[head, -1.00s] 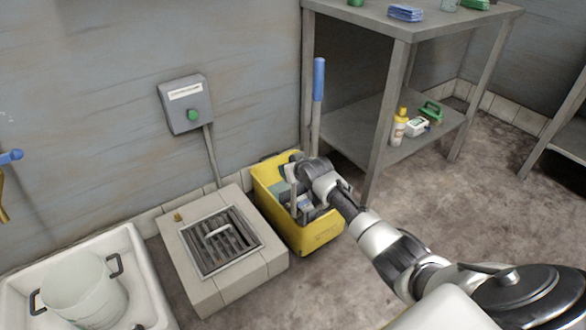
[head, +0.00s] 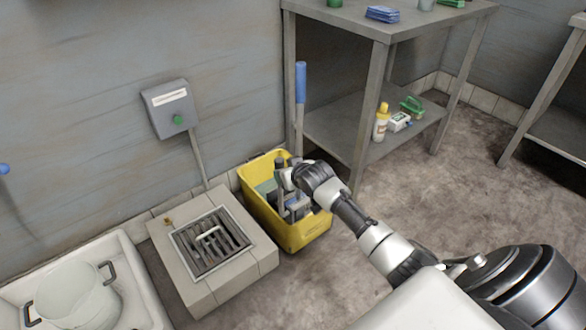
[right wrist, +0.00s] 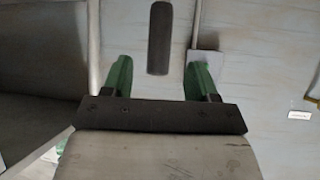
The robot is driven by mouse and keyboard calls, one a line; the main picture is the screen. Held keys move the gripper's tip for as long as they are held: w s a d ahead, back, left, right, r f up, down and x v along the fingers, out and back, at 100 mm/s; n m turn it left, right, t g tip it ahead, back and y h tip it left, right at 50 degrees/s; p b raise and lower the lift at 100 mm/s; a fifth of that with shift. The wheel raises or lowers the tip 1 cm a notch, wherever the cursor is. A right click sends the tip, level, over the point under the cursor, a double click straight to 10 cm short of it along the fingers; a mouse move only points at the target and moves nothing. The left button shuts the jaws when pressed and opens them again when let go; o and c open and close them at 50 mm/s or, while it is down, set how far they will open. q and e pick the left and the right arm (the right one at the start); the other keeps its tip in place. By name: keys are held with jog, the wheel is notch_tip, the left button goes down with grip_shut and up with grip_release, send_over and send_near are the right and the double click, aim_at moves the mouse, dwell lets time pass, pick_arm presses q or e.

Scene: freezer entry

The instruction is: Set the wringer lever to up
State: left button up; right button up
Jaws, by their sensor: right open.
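The yellow mop bucket (head: 301,233) stands on the floor beside the concrete drain block. A grey wringer sits in it, partly hidden by my right gripper and wrist. What looks like the wringer lever, with a dark grip (head: 280,162), stands roughly upright at the gripper. My right gripper (head: 286,180) is over the bucket. In the right wrist view its green fingers (right wrist: 159,70) are open, with a dark rounded bar, seemingly the lever grip (right wrist: 158,38), between and ahead of them. I cannot tell whether they touch it. My left gripper is not in view.
A blue-topped pole (head: 300,85) rises behind the bucket. A metal shelf table (head: 373,120) stands close on the right. A floor drain (head: 210,240), a white basin (head: 140,270) and a wall switch box (head: 169,108) are left. Floor at the right is clear.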

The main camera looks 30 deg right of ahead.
jog(key=shift+p+v, duration=0.35)
jog(key=shift+v, duration=1.35)
